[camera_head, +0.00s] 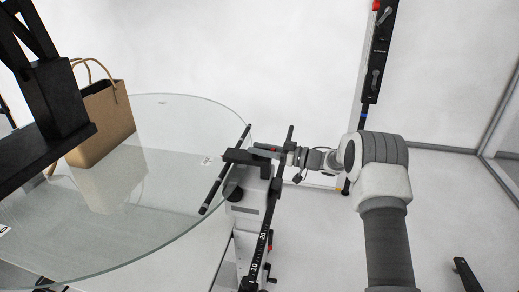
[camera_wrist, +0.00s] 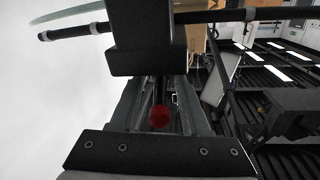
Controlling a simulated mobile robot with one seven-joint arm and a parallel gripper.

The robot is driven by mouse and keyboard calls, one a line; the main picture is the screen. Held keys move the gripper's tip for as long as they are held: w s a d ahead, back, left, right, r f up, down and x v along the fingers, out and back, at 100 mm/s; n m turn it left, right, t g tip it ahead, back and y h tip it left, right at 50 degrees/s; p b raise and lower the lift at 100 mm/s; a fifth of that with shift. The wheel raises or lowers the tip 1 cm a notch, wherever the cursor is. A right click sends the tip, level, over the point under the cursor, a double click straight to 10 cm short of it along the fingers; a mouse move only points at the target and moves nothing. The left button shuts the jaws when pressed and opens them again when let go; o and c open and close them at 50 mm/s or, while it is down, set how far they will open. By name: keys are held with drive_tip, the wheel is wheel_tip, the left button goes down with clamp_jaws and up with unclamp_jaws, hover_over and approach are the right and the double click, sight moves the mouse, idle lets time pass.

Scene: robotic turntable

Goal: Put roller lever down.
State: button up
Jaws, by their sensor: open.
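The roller lever (camera_head: 245,157) is a dark arm at the rim of the glass turntable. A long black roller (camera_head: 212,188) lies across its end, by the glass edge. In the wrist view the lever's dark block (camera_wrist: 146,45) fills the upper middle, and the roller (camera_wrist: 205,17) crosses behind it. A red round end (camera_wrist: 160,117) shows below the block, between my fingers. My gripper (camera_head: 268,150) is at the lever's right end; in the wrist view its fingers (camera_wrist: 160,100) stand apart on either side of the red end. The block hides the fingertips, so contact cannot be told.
The round glass turntable (camera_head: 165,195) carries a tan bag (camera_head: 105,128). A white stand (camera_head: 248,207) with a black marked rail (camera_head: 262,240) is under the lever. A dark post (camera_head: 378,55) stands behind my arm. Open pale floor lies to the right.

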clamp_jaws()
